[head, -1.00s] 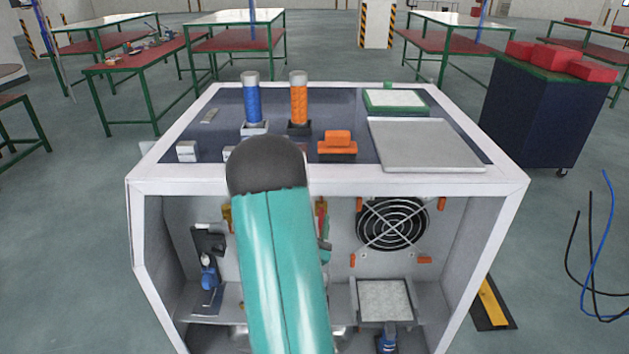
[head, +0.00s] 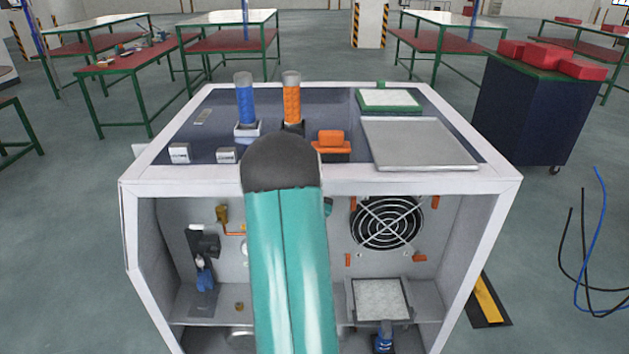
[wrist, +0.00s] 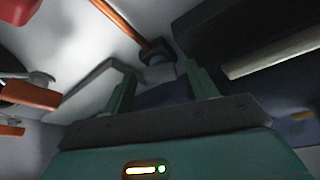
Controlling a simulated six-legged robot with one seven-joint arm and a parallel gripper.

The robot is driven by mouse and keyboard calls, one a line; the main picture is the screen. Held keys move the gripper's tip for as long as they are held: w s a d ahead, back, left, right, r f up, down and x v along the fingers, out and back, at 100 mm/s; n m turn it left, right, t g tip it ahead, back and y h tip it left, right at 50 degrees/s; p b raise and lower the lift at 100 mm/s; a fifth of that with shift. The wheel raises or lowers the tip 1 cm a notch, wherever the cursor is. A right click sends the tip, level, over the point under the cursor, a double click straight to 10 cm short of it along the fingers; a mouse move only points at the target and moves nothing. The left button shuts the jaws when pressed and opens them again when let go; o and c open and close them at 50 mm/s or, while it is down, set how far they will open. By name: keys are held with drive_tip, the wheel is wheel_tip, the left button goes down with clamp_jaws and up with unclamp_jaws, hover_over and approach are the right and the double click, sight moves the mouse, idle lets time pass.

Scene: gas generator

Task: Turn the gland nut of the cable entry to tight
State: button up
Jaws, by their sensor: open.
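In the wrist view my gripper (wrist: 160,72) is open, its two green fingers apart, with nothing seen held between them. Beyond the fingertips a dark block-like fitting (wrist: 158,52) sits on a pale wall, with an orange rod or cable (wrist: 122,18) running to it. I cannot tell whether this fitting is the gland nut, or whether the fingers touch it. In the head view my teal arm covers the middle of the open generator housing (head: 322,187) and hides my gripper. No gland nut can be made out for certain there.
Inside the housing are a round fan grille (head: 387,222), a brass fitting (head: 222,214) with an orange pipe, a blue-handled part (head: 204,278) and a pale square tray (head: 381,299). The housing's frame edges surround the opening. Blue and orange cylinders stand on top.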

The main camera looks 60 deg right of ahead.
drive_tip(key=c, duration=1)
drive_tip(key=shift+m, duration=0.4)
drive_tip(key=shift+w+a+r+m+g+y, duration=0.1)
drive_tip(key=shift+m+g+y, duration=0.1)
drive_tip(key=shift+m+g, duration=0.9)
drive_tip(key=shift+w+d+r+m+g+y, duration=0.1)
drive_tip(key=shift+m+g+y, duration=0.2)
drive_tip(key=shift+m, duration=1.45)
drive_tip(key=shift+w+a+r+m+g+y, duration=0.1)
drive_tip(key=shift+m+g, duration=0.7)
drive_tip(key=shift+m, duration=0.65)
drive_tip(key=o, duration=1)
